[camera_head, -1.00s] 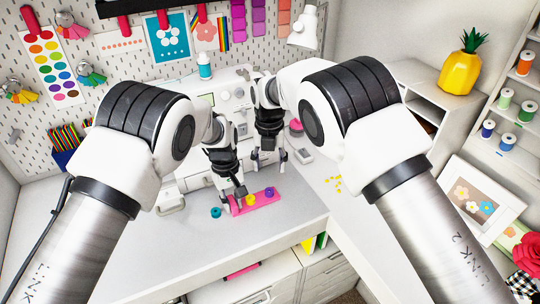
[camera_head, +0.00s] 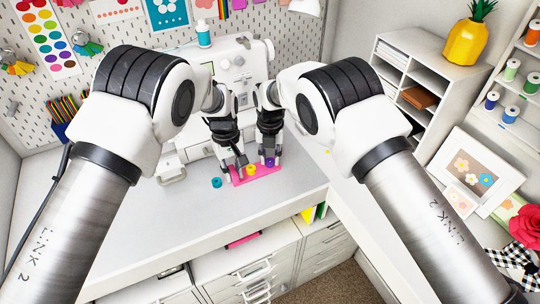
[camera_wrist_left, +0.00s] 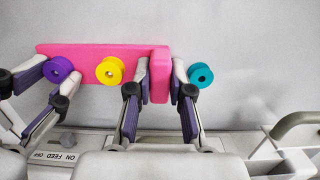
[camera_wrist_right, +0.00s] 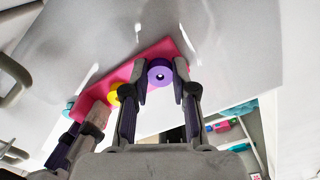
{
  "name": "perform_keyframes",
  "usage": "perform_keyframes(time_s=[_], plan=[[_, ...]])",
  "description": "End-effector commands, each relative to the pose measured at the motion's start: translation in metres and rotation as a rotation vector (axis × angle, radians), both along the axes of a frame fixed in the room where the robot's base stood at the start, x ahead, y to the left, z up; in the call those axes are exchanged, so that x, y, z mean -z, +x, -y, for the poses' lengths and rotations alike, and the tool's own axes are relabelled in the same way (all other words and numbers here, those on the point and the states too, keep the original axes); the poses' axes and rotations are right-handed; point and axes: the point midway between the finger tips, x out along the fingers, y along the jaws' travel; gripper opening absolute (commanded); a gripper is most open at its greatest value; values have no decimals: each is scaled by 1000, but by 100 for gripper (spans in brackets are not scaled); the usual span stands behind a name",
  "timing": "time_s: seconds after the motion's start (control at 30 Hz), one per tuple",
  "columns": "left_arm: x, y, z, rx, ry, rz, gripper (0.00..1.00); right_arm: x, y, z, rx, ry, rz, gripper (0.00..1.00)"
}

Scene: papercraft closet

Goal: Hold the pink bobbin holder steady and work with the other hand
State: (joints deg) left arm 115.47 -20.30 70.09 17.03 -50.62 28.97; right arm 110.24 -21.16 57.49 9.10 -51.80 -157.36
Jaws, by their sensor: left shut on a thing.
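The pink bobbin holder (camera_head: 262,175) lies on the white table; it also shows in the left wrist view (camera_wrist_left: 85,49). My left gripper (camera_wrist_left: 160,92) is shut on its raised end block. A yellow bobbin (camera_wrist_left: 110,70) sits mid-holder, and a purple bobbin (camera_wrist_left: 60,69) is at the other end. My right gripper (camera_wrist_right: 161,68) is open, with one finger on each side of the purple bobbin (camera_wrist_right: 160,74). Contact with the fingers is unclear. A teal bobbin (camera_wrist_left: 200,75) stands off the holder, just outside my left gripper's finger.
A white sewing machine (camera_head: 236,62) stands close behind the grippers. A handle-like grey part (camera_wrist_left: 296,122) shows beside my left gripper. The table (camera_head: 150,230) is clear toward its front edge. White shelves (camera_head: 432,82) stand at the right.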

Motion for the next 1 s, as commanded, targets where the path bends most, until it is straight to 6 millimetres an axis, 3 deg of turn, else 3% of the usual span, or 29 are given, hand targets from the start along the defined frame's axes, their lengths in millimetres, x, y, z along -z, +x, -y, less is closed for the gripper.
perform_keyframes(time_s=[0.03,0.07,0.1,0.13,1.0], plan=[[1,0,0,0,0,-1,0,1,0,0,0,0,-1,0],[1,0,0,0,0,-1,0,1,0,0,0,0,-1,16],[1,0,0,0,0,-1,0,1,0,0,0,0,-1,1],[1,0,0,0,0,-1,0,1,0,0,0,0,-1,0],[1,0,0,0,0,0,0,-28,0,0,0,0,0,0]])
